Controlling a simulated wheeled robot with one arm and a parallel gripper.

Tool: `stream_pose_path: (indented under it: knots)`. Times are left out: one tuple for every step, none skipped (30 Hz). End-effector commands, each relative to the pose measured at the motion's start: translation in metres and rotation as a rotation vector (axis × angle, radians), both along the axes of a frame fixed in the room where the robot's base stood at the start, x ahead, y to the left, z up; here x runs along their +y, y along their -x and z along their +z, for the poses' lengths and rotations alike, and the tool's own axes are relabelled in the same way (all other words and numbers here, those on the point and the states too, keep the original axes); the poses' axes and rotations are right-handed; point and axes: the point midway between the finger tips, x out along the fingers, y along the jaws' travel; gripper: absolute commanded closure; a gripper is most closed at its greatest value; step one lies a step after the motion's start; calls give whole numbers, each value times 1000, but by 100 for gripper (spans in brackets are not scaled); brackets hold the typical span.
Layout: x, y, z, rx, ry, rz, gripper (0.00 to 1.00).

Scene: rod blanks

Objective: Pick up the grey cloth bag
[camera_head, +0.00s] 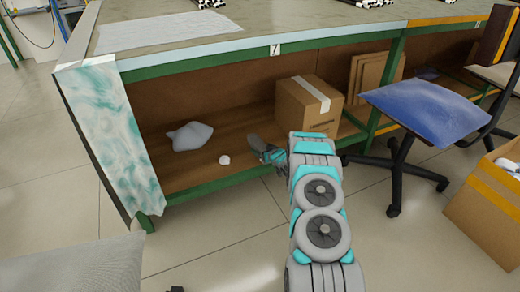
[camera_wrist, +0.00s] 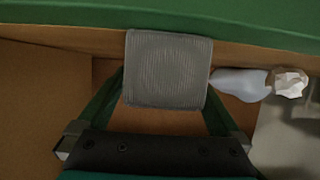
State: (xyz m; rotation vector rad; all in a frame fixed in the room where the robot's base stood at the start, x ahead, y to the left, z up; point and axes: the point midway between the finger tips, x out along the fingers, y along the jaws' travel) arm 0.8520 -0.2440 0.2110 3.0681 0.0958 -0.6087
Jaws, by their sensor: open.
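The grey cloth bag (camera_wrist: 168,70), ribbed and roughly square, fills the space between my fingers in the wrist view. In the head view it looks like a small dark grey shape (camera_head: 254,141) just beyond my gripper (camera_head: 268,154), over the lower shelf. My gripper (camera_wrist: 167,92) is open, with one green finger on each side of the bag. The bag covers parts of the fingertips, and I cannot tell whether they touch it.
The lower shelf (camera_head: 183,180) also holds a pale grey lump (camera_head: 190,136), a small white crumpled piece (camera_head: 224,159) and a cardboard box (camera_head: 309,105). The green bench edge (camera_head: 200,64) runs above. A blue-seated chair (camera_head: 424,108) stands at right.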

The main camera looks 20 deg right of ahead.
Motion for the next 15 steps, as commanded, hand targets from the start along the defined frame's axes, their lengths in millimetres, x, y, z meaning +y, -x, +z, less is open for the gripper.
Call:
stream_pose_path:
  knots:
    - [1, -3, -4, 2, 0, 0, 0]
    - [1, -5, -4, 2, 1, 0, 0]
    - [1, -8, -5, 3, 1, 0, 0]
    - [1, -9, -5, 2, 1, -1, 0]
    - [1, -10, -5, 2, 1, -1, 0]
    - [1, -11, -5, 2, 1, -1, 0]
    - [1, -12, -5, 2, 1, -1, 0]
    - [1, -12, -5, 1, 0, -1, 0]
    - [1, -12, -5, 2, 1, -1, 0]
    - [1, -12, -5, 2, 1, -1, 0]
    - [1, -12, -5, 2, 1, -1, 0]
    - [1, -12, -5, 2, 1, -1, 0]
    - [1, -12, -5, 2, 1, -1, 0]
    - [1, -12, -5, 2, 1, -1, 3]
    - [1, -11, -5, 2, 1, -1, 8]
